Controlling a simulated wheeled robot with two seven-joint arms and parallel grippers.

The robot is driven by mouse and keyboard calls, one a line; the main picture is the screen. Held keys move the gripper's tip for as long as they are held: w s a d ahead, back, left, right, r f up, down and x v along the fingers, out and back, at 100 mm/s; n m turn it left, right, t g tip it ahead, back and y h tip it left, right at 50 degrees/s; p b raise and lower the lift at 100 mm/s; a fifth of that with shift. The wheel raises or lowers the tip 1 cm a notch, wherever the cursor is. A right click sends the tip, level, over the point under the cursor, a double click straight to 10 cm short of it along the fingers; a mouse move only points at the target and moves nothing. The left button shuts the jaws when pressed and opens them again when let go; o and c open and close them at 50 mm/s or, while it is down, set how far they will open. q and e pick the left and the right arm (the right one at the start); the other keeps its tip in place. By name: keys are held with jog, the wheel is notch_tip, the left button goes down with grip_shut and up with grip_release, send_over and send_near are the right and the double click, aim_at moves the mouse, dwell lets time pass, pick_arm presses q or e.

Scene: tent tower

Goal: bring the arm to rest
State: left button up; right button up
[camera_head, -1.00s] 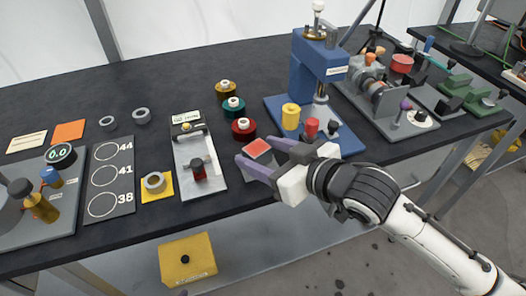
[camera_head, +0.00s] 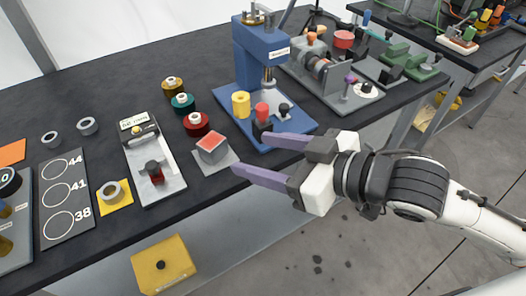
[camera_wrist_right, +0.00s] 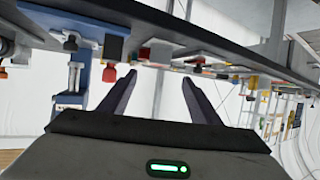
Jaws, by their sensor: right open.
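My right gripper (camera_head: 252,158) is open and empty in the head view. Its two purple fingers point left, just off the front edge of the dark table (camera_head: 100,85). A small block with a red top (camera_head: 212,147) sits on a grey plate, left of the fingertips and apart from them. In the right wrist view the gripper (camera_wrist_right: 160,80) shows its two fingers spread with nothing between them. My left gripper is not in view.
A blue press (camera_head: 262,60) stands behind the gripper with yellow and red cylinders on its base. A grey fixture (camera_head: 152,175) and a numbered board (camera_head: 62,200) lie to the left. A yellow box (camera_head: 165,264) is below the table edge. Floor at lower right is clear.

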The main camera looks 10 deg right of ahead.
dwell(0.5)
jog(key=s+d+f+m+g+h, duration=0.1)
jog(key=s+d+f+m+h, duration=0.15)
jog(key=f, duration=0.35)
jog(key=s+d+f+m+h, duration=0.1)
jog(key=d+f+h, duration=0.25)
jog(key=f, duration=0.25)
jog(key=s+d+f+m+g+h, duration=0.3)
jog(key=s+d+f+g, duration=0.35)
jog(key=s+f, duration=0.6)
jog(key=w+a+f+t+y, duration=0.1)
jog(key=a+f+t, duration=0.1)
jog(key=f, duration=0.3)
jog(key=w+a+f+t+y, duration=0.1)
jog(key=w+a+f+t, duration=0.1)
jog(key=f, duration=0.3)
jog(key=shift+w+a+t, duration=0.15)
jog(key=shift+w+t, duration=0.1)
jog(key=shift+t, duration=0.5)
